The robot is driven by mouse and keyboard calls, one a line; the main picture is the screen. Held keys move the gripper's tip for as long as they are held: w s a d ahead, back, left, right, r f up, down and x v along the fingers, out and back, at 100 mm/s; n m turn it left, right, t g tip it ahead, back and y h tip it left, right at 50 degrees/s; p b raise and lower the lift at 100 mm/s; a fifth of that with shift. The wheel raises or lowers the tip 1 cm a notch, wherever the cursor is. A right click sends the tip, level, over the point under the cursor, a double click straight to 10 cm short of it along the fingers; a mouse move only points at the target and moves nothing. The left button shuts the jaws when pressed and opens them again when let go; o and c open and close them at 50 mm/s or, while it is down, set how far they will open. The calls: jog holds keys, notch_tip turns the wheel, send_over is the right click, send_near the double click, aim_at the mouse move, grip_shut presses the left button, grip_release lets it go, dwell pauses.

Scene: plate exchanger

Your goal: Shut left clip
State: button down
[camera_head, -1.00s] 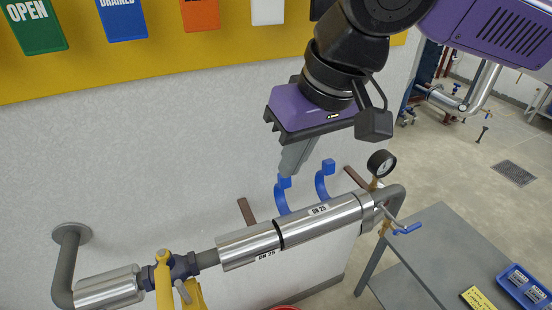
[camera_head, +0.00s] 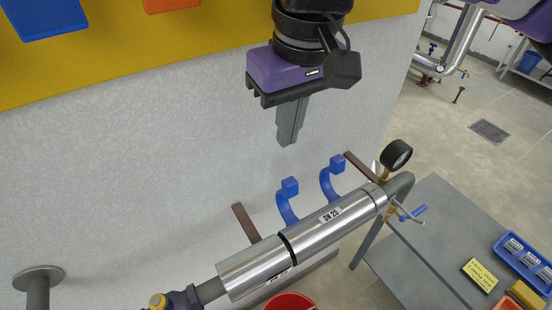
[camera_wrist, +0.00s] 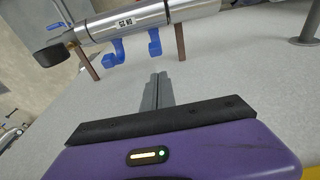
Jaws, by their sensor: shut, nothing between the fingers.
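Two blue clips stand up, hooked, behind the silver insulated pipe (camera_head: 330,226) marked DN 25. The left clip (camera_head: 287,203) and the right clip (camera_head: 331,180) both have their free ends raised off the pipe in the head view. In the wrist view the clips also show, one (camera_wrist: 154,42) and the other (camera_wrist: 115,52), against the pipe (camera_wrist: 140,20). My gripper (camera_head: 288,141) is shut and empty, pointing down above the left clip and apart from it. Its grey fingers show in the wrist view (camera_wrist: 157,80).
A pressure gauge (camera_head: 396,154) and a blue-handled valve (camera_head: 413,214) are at the pipe's right end. Brown brackets (camera_head: 246,223) hold the pipe near the pale wall (camera_head: 130,180). A grey table (camera_head: 430,230) with a blue tray (camera_head: 527,262) stands right. A red bucket (camera_head: 290,302) is below.

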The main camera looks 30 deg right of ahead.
send_near(287, 199)
jog(key=w+f, duration=0.5)
jog(key=shift+d+f, duration=0.25)
jog(key=shift+d, duration=0.2)
